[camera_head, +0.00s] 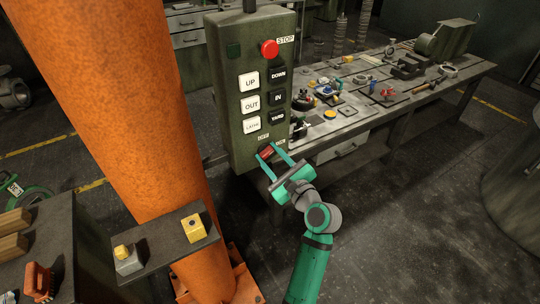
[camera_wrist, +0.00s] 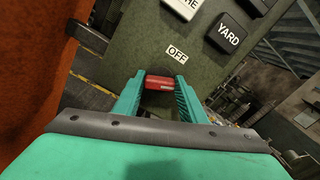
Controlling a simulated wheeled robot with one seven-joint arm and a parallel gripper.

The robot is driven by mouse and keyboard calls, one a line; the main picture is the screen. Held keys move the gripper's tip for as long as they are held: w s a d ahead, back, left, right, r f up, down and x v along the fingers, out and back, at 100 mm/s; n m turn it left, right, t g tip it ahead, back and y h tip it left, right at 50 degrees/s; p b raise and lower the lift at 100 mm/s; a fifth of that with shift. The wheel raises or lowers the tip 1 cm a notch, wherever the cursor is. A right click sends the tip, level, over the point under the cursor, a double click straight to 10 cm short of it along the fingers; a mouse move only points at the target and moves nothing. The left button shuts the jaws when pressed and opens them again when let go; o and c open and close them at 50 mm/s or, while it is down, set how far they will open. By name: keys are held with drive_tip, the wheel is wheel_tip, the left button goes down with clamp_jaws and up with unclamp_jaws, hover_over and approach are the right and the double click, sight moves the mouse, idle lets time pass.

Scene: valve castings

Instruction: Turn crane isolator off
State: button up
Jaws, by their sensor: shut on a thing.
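The crane isolator is a red switch handle (camera_wrist: 159,83) low on the green control box (camera_head: 243,120), below the push buttons. In the wrist view it sits between my two teal fingers, under a white "OFF" label (camera_wrist: 177,54). My gripper (camera_head: 274,159) is at the box's lower face in the head view and is shut on the red handle (camera_head: 266,153). It also shows in the wrist view (camera_wrist: 160,88). The handle's ends are partly hidden by the fingers.
The box carries a red STOP button (camera_head: 269,49) and several labelled buttons above the switch. An orange column (camera_head: 120,90) stands close on the left. A workbench (camera_head: 420,90) with tools and parts is behind on the right. Open floor lies to the right.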

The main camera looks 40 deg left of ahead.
drive_tip(key=n, duration=0.2)
drive_tip(key=shift+d+f+n, duration=0.1)
drive_tip(key=shift+n, duration=0.3)
drive_tip(key=n, duration=0.3)
drive_tip(key=shift+f+n, duration=0.1)
drive_tip(key=shift+n, duration=0.2)
drive_tip(key=n, duration=0.6)
drive_tip(key=shift+s+f, duration=0.1)
drive_tip(key=shift+n, duration=0.3)
